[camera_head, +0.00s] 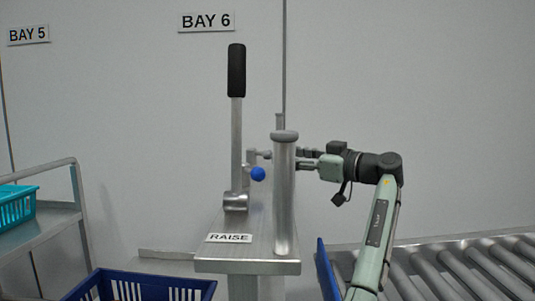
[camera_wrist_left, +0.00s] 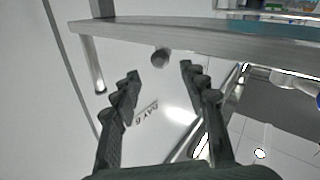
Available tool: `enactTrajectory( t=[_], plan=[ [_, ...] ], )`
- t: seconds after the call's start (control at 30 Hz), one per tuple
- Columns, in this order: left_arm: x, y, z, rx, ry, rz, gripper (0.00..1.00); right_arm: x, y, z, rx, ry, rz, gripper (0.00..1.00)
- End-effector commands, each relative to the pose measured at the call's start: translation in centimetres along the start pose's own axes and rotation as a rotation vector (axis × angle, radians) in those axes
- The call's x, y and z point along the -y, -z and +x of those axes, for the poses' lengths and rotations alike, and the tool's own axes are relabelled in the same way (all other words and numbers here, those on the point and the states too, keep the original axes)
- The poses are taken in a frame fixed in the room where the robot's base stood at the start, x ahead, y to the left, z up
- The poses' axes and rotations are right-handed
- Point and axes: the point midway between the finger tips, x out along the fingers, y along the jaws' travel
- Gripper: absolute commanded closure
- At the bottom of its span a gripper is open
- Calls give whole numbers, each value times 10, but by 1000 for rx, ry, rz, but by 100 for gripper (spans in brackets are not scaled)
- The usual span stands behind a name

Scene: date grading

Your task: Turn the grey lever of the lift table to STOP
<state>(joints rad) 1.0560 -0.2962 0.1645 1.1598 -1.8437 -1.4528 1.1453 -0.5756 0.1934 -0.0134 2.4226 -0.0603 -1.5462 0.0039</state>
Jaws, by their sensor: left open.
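The lift table (camera_head: 222,264) carries a RAISE plate (camera_head: 229,238). A tall lever (camera_head: 236,140) with a grey shaft and black grip stands upright on it. Behind is a blue knob (camera_head: 258,174) and a small grey part (camera_head: 265,154). I cannot tell which part is the task's grey lever; no STOP plate is readable. My left gripper (camera_head: 304,157) points left, its tips partly hidden by a thick capped grey post (camera_head: 284,200). In the left wrist view its fingers (camera_wrist_left: 159,72) are open and empty, with a round grey end (camera_wrist_left: 160,57) ahead between them. My right gripper is not seen.
A roller conveyor (camera_head: 440,270) lies at the right. A dark blue crate (camera_head: 140,285) stands at the front left, and a trolley (camera_head: 45,238) with a turquoise crate (camera_head: 17,208) is at the far left.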

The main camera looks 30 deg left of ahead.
Motion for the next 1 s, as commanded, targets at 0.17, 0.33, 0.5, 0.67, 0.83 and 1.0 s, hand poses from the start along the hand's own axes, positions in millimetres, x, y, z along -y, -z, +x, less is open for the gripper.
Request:
enactTrajectory(
  t=[0.17,0.33,0.5,0.67,0.83,1.0],
  plan=[
    [0,0,30,1,3,2,56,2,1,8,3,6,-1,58],
    [1,0,55,1,3,2,56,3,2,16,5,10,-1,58],
    [0,0,67,1,1,2,56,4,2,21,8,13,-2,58],
    [0,-1,69,1,1,2,56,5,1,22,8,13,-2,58],
    [0,-1,69,1,1,2,63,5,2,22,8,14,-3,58],
    [0,-1,69,1,1,2,84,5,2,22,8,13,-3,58]
  ],
)
